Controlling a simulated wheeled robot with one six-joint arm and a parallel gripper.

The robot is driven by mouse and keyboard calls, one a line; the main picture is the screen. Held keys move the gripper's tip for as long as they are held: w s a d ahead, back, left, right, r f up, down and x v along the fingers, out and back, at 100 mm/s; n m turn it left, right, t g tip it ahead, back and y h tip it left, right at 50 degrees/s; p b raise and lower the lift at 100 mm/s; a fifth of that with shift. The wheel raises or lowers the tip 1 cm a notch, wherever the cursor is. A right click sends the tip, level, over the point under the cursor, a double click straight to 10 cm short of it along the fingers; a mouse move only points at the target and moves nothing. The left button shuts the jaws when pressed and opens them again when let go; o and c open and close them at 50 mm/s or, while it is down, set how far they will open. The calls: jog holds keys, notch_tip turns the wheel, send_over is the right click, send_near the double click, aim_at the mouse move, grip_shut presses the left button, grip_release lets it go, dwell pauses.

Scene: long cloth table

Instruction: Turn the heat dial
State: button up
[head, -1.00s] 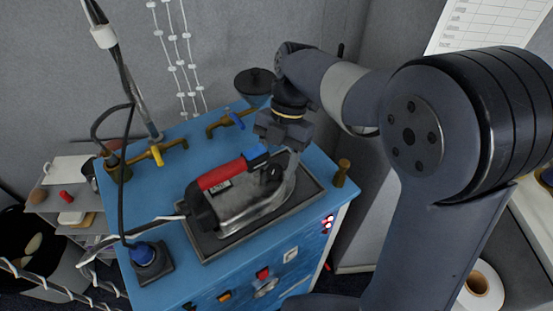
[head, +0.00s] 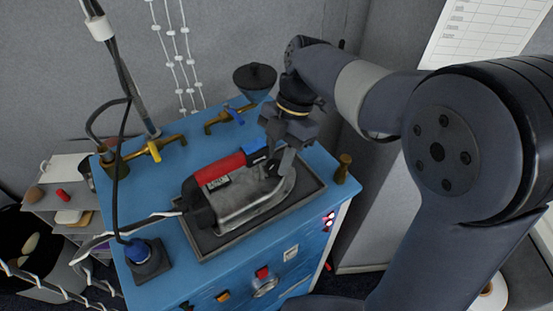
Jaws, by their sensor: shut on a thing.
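An industrial iron (head: 240,203) with a red handle (head: 220,171) and a blue block at the handle's front end lies in a dark tray (head: 318,190) on a blue cabinet. A small dark knob, seemingly the heat dial (head: 271,169), sits on the iron's body just below the blue block. My gripper (head: 278,169) points down over the front of the iron, to the right of the blue block. Its fingers are shut at the dial and partly hide it. The dial's markings are too small to read.
Brass pipes with a yellow valve (head: 154,152) and a blue valve (head: 234,115) stand behind the iron. A dark funnel (head: 255,79) is close behind my gripper. A brass post (head: 343,168) stands at the right corner. A cable runs from the iron's left end.

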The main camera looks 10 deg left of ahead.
dwell(0.3)
jog(key=o, duration=1)
jog(key=shift+r, duration=0.15)
jog(key=b+v, duration=0.1)
jog(key=v, duration=0.9)
jog(key=shift+w+d+r, duration=0.15)
jog(key=shift+d+r, duration=0.05)
jog(key=shift+r, duration=0.1)
jog(key=p+x, duration=0.1)
jog(key=x, duration=1)
jog(key=shift+a, duration=0.1)
jog(key=shift+r+p, duration=0.1)
jog(key=shift+p, duration=0.2)
jog(key=shift+n, duration=0.3)
